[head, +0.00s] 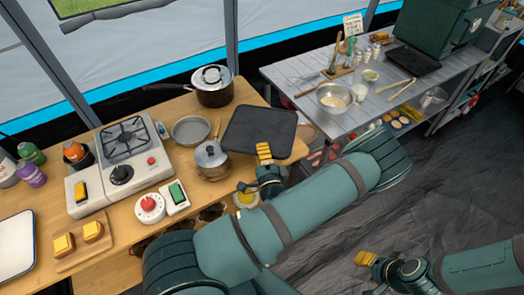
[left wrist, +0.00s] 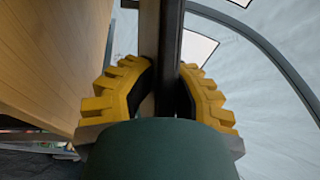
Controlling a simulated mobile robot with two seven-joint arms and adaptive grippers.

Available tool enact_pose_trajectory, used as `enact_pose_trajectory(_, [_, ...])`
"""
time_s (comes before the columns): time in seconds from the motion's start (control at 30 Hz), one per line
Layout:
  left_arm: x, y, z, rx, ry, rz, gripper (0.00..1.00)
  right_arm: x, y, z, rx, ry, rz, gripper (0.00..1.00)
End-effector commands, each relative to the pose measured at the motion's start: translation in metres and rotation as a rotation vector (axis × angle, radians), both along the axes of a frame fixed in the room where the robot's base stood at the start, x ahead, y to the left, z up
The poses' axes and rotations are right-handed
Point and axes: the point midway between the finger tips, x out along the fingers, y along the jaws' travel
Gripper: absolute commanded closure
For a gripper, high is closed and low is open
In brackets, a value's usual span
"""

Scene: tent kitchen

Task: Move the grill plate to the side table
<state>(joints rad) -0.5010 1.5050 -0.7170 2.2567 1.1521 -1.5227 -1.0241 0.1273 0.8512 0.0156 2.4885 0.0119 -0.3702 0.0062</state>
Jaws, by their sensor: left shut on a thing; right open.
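The grill plate (head: 260,130) is a flat, dark, roughly square slab over the right end of the wooden counter (head: 225,100). My left gripper (head: 264,154) is shut on its near edge. In the left wrist view the yellow fingers (left wrist: 160,95) close on both sides of the dark grill plate (left wrist: 172,50), seen edge-on, with a gap between it and the wooden surface. The plate seems held a little above the counter. The grey slatted side table (head: 300,92) stands to the right. My right gripper (head: 366,259) is open and empty over the dark floor, lower right.
A lidded pot (head: 213,90), a pan (head: 190,130) and a small lidded pot (head: 211,158) stand left of the plate, beside a stove (head: 125,155).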

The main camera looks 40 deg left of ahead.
Motion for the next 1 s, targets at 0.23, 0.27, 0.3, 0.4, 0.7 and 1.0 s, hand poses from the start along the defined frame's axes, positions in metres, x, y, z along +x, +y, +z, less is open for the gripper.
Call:
enact_pose_trajectory(0.23, [0.0006,-0.0001,0.0007,0.004,-0.005,-0.001,1.00,-0.0003,0.0001,-0.0013,0.000,0.001,0.000,0.53])
enact_pose_trajectory(0.27, [0.0006,-0.0001,-0.0004,0.004,-0.005,-0.001,1.00,-0.0006,0.0001,-0.0023,0.000,0.002,0.002,0.53])
enact_pose_trajectory(0.3, [0.0006,-0.0001,-0.0016,0.003,-0.004,-0.001,1.00,-0.0010,0.0002,-0.0036,0.000,0.002,0.002,0.53])
enact_pose_trajectory(0.4, [0.0004,-0.0003,-0.0039,0.000,-0.001,-0.001,0.79,-0.0017,0.0003,-0.0047,0.001,0.004,0.003,0.53])
enact_pose_trajectory(0.7, [0.0004,-0.0003,-0.0030,0.000,-0.001,-0.001,0.57,-0.0015,0.0003,-0.0039,0.000,0.003,0.002,0.53])
enact_pose_trajectory(1.0, [0.0004,-0.0001,0.0022,0.000,-0.001,0.000,0.57,-0.0003,0.0001,0.0011,0.000,0.001,0.000,0.53])
